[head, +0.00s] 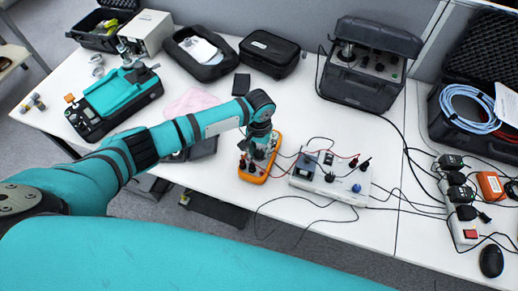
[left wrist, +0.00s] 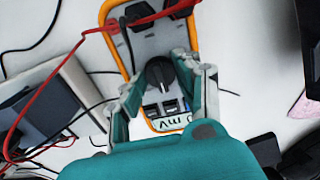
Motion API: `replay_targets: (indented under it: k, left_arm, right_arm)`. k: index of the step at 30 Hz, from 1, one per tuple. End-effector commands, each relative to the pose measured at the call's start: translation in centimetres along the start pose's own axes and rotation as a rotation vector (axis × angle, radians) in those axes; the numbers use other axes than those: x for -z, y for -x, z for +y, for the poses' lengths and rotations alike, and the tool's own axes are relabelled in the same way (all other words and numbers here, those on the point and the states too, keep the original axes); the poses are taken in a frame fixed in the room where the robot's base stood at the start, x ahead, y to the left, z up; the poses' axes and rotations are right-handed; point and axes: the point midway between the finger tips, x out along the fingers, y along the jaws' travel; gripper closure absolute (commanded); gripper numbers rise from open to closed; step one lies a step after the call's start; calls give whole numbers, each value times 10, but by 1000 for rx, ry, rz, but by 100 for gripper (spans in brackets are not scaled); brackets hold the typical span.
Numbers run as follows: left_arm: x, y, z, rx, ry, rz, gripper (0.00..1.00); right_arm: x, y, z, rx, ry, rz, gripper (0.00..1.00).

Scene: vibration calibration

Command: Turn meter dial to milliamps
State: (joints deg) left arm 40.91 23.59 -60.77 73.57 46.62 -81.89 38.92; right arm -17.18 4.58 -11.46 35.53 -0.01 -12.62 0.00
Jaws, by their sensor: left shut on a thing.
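The orange-edged meter (head: 256,176) lies on the white table near its front edge, under my left gripper. In the left wrist view the meter (left wrist: 105,14) shows a grey face with a black round dial (left wrist: 160,73) that has a raised grip bar. My left gripper (head: 257,150) points down over the meter. In the left wrist view its two fingers (left wrist: 161,80) stand on either side of the dial, shut on it. The dial's markings are mostly hidden or too small to read. Dark plugs with red and black leads sit in the meter's end. My right gripper is not in view.
A white box with knobs and leads (head: 330,178) stands right of the meter. Loose black cables cross the table there. A teal-and-black device (head: 115,102) is at the left. Open black cases (head: 370,65) line the back. A power strip (head: 458,205) lies at the right.

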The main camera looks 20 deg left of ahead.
Motion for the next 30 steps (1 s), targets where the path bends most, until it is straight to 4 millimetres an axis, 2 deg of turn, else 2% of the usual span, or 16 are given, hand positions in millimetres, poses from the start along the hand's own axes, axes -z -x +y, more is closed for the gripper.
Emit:
replay_targets:
  k: [2, 3, 7, 15, 19, 23, 30]
  left_arm:
    - [1, 1, 1, -3, -1, 3, 99]
    - [1, 1, 1, -3, 0, 3, 62]
    - [1, 1, 1, -2, 0, 3, 45]
    - [0, 1, 0, -1, 1, 2, 43]
    - [1, 10, 0, -1, 0, 2, 43]
    - [2, 32, 1, -3, 0, 6, 43]
    - [2, 84, 1, -3, 0, 5, 43]
  right_arm:
    - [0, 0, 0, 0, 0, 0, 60]
    - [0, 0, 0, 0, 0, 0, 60]
    - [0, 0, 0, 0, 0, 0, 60]
    - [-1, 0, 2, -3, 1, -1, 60]
    - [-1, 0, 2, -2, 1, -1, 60]
    - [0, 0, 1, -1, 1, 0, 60]
    - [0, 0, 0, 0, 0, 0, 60]
